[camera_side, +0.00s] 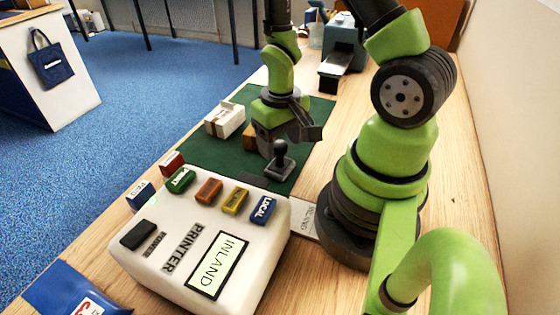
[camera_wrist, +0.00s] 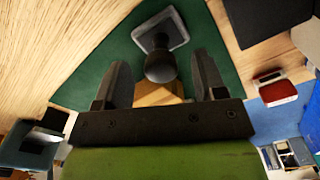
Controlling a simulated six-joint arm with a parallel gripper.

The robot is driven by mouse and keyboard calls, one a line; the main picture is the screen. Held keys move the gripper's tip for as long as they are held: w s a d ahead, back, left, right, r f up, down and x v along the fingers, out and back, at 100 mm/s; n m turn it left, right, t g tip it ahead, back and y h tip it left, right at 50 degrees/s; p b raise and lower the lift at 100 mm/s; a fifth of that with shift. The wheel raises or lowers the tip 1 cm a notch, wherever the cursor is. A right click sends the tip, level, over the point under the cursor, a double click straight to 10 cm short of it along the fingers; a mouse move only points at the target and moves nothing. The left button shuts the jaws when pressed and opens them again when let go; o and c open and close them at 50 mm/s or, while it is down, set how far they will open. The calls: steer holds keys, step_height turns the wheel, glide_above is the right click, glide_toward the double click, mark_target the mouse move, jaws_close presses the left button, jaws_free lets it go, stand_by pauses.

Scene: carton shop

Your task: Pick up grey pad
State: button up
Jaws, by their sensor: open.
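The likely grey pad (camera_side: 279,172) is a dark grey square base with a round knob on top. It stands upright on the green mat (camera_side: 205,155). In the wrist view its grey base (camera_wrist: 160,31) lies beyond the fingertips, and the dark knob (camera_wrist: 160,68) shows between them. My gripper (camera_side: 287,138) is open around or just above the knob. In the wrist view my gripper (camera_wrist: 162,78) has a finger on each side with gaps visible. I cannot tell whether either finger touches the knob.
A white printer box (camera_side: 180,265) with several coloured labelled blocks stands close in front. A white carton (camera_side: 224,119) lies left of my gripper, with a brown block (camera_side: 250,136) beside it. A grey-blue machine (camera_side: 343,45) stands at the back.

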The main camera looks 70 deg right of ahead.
mark_target(280, 143)
steer(key=shift+f, duration=1.8)
steer(key=shift+w, duration=0.1)
steer(key=c, duration=1)
